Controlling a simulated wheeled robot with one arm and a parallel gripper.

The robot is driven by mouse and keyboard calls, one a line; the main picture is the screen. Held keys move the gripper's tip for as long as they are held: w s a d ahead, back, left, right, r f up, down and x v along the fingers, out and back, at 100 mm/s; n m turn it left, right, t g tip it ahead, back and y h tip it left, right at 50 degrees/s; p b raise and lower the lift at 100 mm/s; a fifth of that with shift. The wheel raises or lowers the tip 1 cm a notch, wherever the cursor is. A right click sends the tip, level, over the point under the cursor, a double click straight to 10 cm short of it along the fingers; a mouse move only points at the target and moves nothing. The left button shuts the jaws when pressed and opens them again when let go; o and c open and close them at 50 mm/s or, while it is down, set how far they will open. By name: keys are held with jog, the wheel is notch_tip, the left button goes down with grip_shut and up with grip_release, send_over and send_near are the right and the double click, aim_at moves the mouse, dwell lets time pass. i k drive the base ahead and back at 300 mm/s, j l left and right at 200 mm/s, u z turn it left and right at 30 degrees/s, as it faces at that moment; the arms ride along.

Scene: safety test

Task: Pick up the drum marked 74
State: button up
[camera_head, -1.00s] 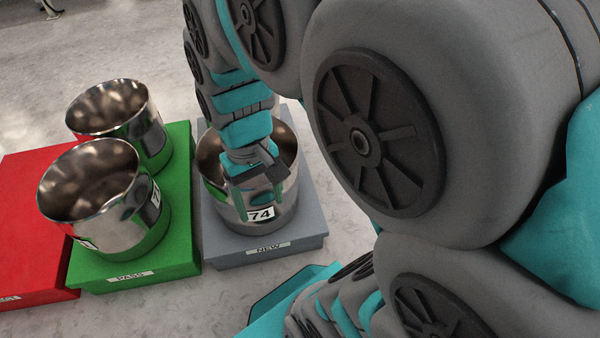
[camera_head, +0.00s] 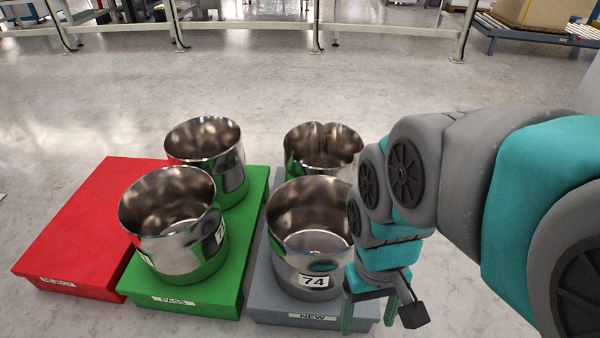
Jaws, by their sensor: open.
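The drum marked 74 (camera_head: 290,262) is an open, shiny metal drum with a white label on its front. It stands upright at the front of the grey platform labelled NEW (camera_head: 262,300). My gripper (camera_head: 373,318) is at the drum's right front side, fingers pointing down, open and with nothing between them. It overlaps the drum's right edge in the picture; I cannot tell whether it touches. My arm hides part of the drum's right side.
Another metal drum (camera_head: 300,150), its rim dented, stands behind on the grey platform. Two drums (camera_head: 180,255) (camera_head: 232,180) stand on the green PASS platform (camera_head: 150,283). The red platform (camera_head: 85,225) at left is empty. Railings (camera_head: 318,25) cross the back; floor between is clear.

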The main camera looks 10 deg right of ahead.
aim_at(311, 242)
jog(key=i+l+u, duration=0.1)
jog(key=l, duration=0.75)
jog(key=l+u, duration=0.15)
jog(key=l, duration=0.7)
jog(key=i, duration=0.05)
